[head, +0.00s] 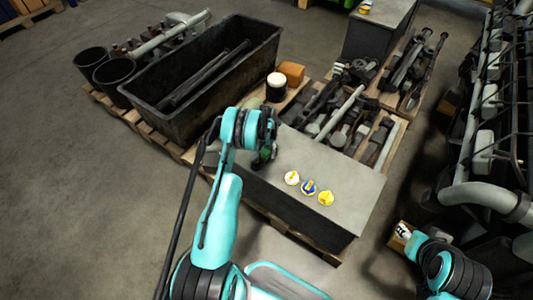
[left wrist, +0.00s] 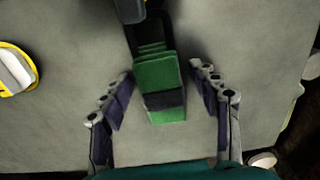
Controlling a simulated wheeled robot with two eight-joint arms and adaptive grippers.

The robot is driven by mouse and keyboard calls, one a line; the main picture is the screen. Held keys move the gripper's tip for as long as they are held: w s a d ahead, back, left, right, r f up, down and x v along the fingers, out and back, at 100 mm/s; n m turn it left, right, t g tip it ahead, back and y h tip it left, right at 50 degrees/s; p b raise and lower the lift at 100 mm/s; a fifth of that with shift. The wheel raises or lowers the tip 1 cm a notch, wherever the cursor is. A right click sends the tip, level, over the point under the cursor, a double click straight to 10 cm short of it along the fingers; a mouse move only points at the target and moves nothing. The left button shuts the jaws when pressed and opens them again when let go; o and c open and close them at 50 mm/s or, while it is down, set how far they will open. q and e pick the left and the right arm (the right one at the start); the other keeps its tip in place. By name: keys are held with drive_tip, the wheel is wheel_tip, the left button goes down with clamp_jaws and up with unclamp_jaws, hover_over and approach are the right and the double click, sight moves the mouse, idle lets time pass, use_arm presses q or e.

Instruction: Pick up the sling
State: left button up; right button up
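The sling (left wrist: 160,85) is a green folded bundle with a black band around it. In the left wrist view it lies on a grey top, between the two fingers of my left gripper (left wrist: 161,75). The fingers are spread, one on each side of the sling, with gaps between them and it. In the head view my left gripper (head: 263,158) is over the left part of the grey box top (head: 335,172) and hides most of the sling.
Three round white, yellow and blue items (head: 308,187) lie to the right on the same top. An engine rack (head: 490,130) stands right.

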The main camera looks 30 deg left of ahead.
sight(269, 149)
use_arm(q)
clamp_jaws()
drive_tip(key=shift+r+p, duration=0.4)
drive_tip(key=shift+r, duration=0.25)
drive_tip(key=r, duration=0.1)
drive_tip(key=r+p, duration=0.1)
drive_tip(key=w+r+p, duration=0.1)
drive_tip(key=shift+d+r, duration=0.35)
drive_tip(key=shift+d, duration=0.05)
drive_tip(key=w+d+r+p, duration=0.4)
drive_tip(key=w+d+r, duration=0.3)
drive_tip(key=r, duration=0.4)
drive_tip(key=shift+w, duration=0.4)
